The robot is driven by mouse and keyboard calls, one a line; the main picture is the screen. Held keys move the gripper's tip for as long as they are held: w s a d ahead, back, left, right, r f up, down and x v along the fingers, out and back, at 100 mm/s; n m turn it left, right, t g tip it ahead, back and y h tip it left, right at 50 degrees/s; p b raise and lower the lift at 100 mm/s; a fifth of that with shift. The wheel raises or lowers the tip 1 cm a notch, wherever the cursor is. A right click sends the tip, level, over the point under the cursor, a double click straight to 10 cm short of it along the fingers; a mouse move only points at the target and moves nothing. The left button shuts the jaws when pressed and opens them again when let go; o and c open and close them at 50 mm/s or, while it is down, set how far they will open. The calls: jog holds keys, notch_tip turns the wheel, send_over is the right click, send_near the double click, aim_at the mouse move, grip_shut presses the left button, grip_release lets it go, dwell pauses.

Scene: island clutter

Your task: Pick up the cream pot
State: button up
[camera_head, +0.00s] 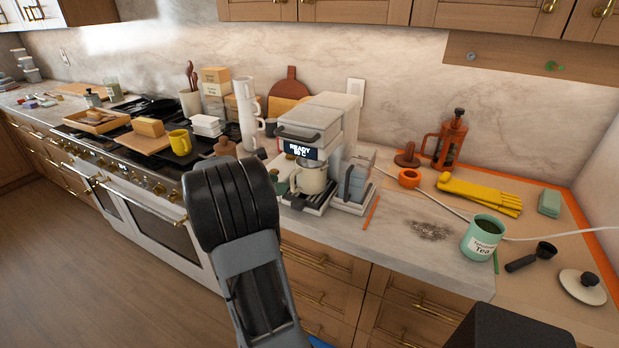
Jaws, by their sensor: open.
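No thing in view is plainly the cream pot. A round cream lid-like thing with a dark knob (582,288) lies on the counter at the far right; I cannot tell whether a pot body is under it. A cream crock (190,105) holding wooden utensils stands at the back left, beside the stove. A cream mug (311,176) stands under the spout of the coffee machine (322,120). My arm rises in front of the counter, left of the coffee machine. My gripper's fingers do not show in this view.
A green tea tin (482,238), a black-handled scoop (531,257), yellow gloves (480,194) and a French press (450,140) crowd the right counter. A white cord (545,238) crosses it. White stacked cups (247,110) stand left of the coffee machine. Bare counter shows before the dark crumbs (428,231).

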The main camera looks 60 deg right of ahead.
aim_at(307, 176)
jog(key=x, duration=0.5)
jog(key=shift+d+r+p, duration=0.1)
jog(key=shift+r+p, duration=0.1)
jog(key=shift+p, duration=0.15)
jog(key=shift+c, duration=0.2)
grip_shut()
